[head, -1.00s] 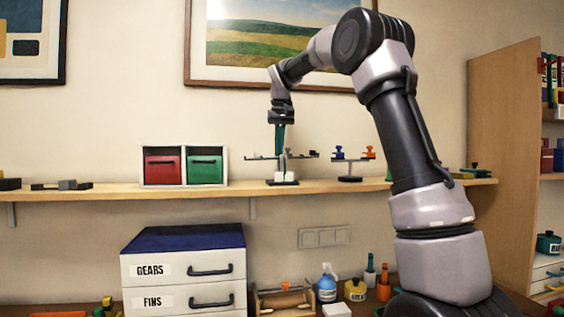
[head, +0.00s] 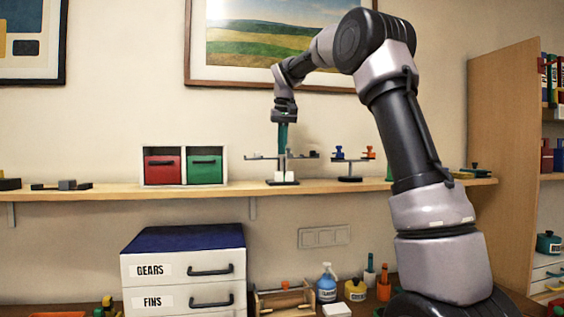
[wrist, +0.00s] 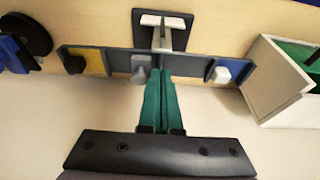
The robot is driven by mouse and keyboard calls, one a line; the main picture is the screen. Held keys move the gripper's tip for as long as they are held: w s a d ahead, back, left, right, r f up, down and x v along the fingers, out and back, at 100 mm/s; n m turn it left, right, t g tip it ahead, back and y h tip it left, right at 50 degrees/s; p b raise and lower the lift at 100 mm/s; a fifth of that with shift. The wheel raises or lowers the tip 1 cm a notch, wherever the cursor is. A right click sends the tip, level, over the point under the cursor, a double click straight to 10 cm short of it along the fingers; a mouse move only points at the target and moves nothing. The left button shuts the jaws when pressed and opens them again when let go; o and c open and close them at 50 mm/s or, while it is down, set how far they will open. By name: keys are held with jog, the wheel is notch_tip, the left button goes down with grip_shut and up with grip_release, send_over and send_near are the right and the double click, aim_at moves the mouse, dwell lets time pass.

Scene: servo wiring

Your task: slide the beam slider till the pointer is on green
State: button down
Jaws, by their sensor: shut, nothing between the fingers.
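The beam (head: 262,157) sits on a stand with a dark base on the shelf in the head view, and looks about level. In the wrist view the grey beam (wrist: 111,62) runs across, with a yellow patch on its left and a blue patch on its right. A grey slider block (wrist: 140,70) sits near its middle. My gripper (wrist: 160,72) has its teal fingers shut and empty, with the tips at the beam just right of the slider; I cannot tell whether they touch. It also shows in the head view (head: 283,152). I cannot make out the pointer or a green mark.
A white box (head: 143,167) with red and green drawers stands left of the stand. A second small stand (head: 350,179) with blue and orange pieces is to the right. The wooden shelf (head: 110,193) is bare between the box and the dark items at left.

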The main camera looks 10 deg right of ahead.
jog(key=shift+a+r, duration=0.2)
jog(key=shift+r, duration=0.7)
jog(key=shift+a+r, duration=0.15)
jog(key=shift+r, duration=0.8)
jog(key=shift+a+r, duration=0.2)
jog(key=shift+r, duration=0.7)
jog(key=shift+s+d+r, duration=0.1)
jog(key=shift+s+d, duration=0.05)
jog(key=shift+s, duration=0.25)
jog(key=s+d+f+m+t+y, duration=0.1)
jog(key=s+d+f, duration=0.1)
jog(key=s, duration=0.8)
jog(key=s+d+f+m+t, duration=0.1)
jog(key=s+d, duration=0.1)
jog(key=s, duration=0.8)
jog(key=s+d+f+m+t+y, duration=0.1)
jog(key=s+f+m, duration=0.1)
jog(key=s+f, duration=1.1)
jog(key=shift+s+d+t, duration=0.3)
jog(key=shift+s+t, duration=0.1)
jog(key=shift+s, duration=0.6)
